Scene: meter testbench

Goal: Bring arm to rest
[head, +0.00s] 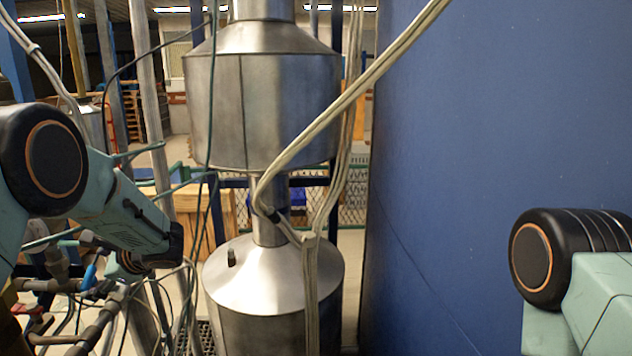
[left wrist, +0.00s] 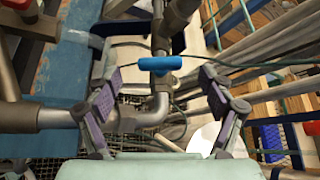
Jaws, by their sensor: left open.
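My left arm comes in from the left in the head view, bent at a black joint, with its forearm reaching down toward the pipework. My left gripper (left wrist: 160,76) shows clearly in the left wrist view. Its two dark padded fingers are spread wide, with nothing between the pads held. A blue valve handle (left wrist: 160,64) lies ahead of the gap between the fingertips, apart from both. The handle also shows in the head view (head: 90,276). Part of my right arm stands at the right edge of the head view; its gripper is out of view.
A tall steel vessel (head: 262,110) stands above a lower steel vessel (head: 275,275) in the middle. Loose cables (head: 330,115) hang in front of them. A large blue panel (head: 500,110) fills the right. Grey pipes (head: 100,325) crowd the lower left below my left arm.

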